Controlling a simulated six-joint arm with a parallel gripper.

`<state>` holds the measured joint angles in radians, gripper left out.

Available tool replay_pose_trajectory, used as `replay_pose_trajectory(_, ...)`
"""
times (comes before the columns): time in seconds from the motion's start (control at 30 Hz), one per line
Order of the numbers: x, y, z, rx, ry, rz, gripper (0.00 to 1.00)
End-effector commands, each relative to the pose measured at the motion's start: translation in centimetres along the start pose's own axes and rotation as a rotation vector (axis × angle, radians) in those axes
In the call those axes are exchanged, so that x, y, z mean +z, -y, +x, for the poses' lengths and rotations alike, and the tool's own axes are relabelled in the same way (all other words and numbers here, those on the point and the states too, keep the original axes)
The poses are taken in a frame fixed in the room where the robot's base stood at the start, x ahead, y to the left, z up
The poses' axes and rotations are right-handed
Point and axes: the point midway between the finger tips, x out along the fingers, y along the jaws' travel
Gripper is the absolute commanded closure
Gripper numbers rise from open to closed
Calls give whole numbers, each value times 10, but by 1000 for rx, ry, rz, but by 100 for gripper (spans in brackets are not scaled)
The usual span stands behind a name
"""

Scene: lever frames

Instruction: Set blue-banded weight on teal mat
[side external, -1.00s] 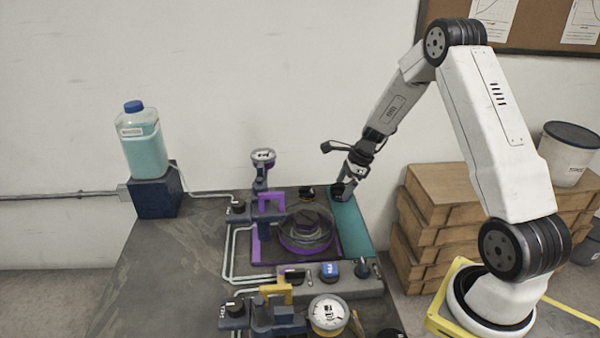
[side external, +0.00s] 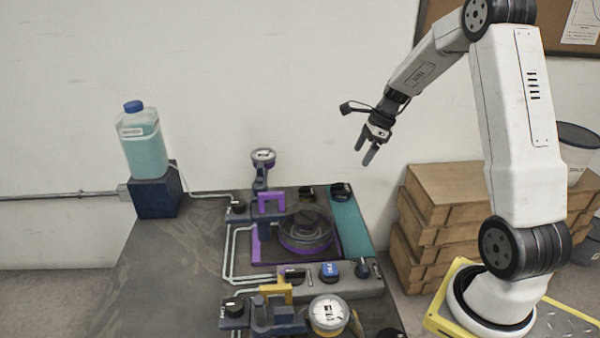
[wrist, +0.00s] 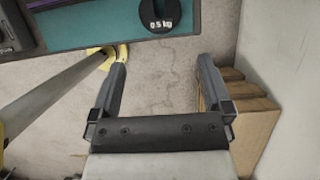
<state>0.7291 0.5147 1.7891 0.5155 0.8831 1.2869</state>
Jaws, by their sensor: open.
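The teal mat (side external: 349,228) lies at the right edge of the bench; it also shows at the top of the wrist view (wrist: 100,25). A dark slotted weight (side external: 341,190) rests on the mat's far end. In the wrist view this weight (wrist: 158,20) reads 0.5 kg and lies flat near the mat's edge. No blue band can be made out on it. My gripper (side external: 363,156) is open and empty, above and to the right of the weight, clear of it. In the wrist view the gripper (wrist: 163,62) has only floor between its fingers.
A blue-topped item (side external: 330,270) sits on a grey block in front of the mat, beside a dark knob (side external: 362,267). A purple-framed round vessel (side external: 306,230) stands left of the mat. Air around my gripper is free.

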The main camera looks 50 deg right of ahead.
Motion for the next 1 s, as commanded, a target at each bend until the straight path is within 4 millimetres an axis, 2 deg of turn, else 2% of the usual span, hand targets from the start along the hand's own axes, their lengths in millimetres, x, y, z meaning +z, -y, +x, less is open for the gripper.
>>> replay_pose_trajectory(0.5,0,0,0,0,0,-1,0)
replay_pose_trajectory(0.67,6,-6,2,4,-13,-52,0)
replay_pose_trajectory(0.87,29,-34,13,21,-70,-311,0)
replay_pose_trajectory(1.0,52,-71,24,46,-133,-638,0)
